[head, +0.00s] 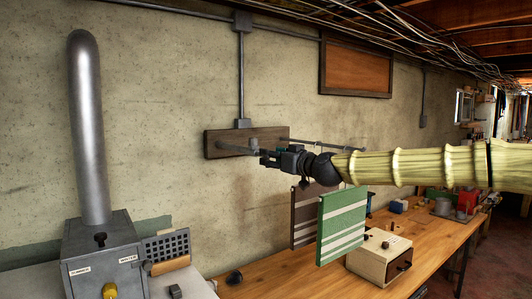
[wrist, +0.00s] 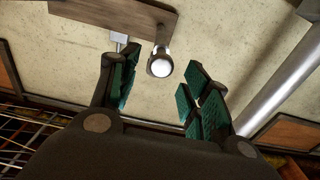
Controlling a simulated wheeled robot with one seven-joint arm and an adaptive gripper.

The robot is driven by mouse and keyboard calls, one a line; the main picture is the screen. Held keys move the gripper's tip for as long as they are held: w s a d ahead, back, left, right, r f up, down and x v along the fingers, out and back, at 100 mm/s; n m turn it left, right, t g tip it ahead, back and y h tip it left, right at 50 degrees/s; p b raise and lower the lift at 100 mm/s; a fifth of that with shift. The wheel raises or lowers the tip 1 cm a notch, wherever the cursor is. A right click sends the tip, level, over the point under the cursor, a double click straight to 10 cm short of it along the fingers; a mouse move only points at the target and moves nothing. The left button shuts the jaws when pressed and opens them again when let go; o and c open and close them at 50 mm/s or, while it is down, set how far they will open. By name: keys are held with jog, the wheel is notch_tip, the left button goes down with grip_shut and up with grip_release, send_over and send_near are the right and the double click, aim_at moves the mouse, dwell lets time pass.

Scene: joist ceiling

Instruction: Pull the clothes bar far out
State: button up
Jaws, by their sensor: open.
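The clothes bar is a metal rod (head: 232,148) that sticks out from a dark wooden wall board (head: 222,137). In the wrist view its round, shiny end (wrist: 159,66) shows between my finger pads, nearer the left pad, with the wooden board (wrist: 130,14) behind it. My gripper (head: 268,158) is in front of the board, with its fingers toward the rod. In the wrist view my gripper (wrist: 158,75) is open, and a gap shows between the rod end and the right pads.
A second thin rod (head: 325,145) runs behind my wrist. A green striped cloth (head: 341,224) and a brown one (head: 304,222) hang below my gripper. A workbench (head: 290,285) holds a beige box (head: 370,260). A grey machine with a pipe (head: 87,130) stands left.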

jog(key=shift+p+x, duration=0.55)
jog(key=shift+x, duration=1.5)
grip_shut()
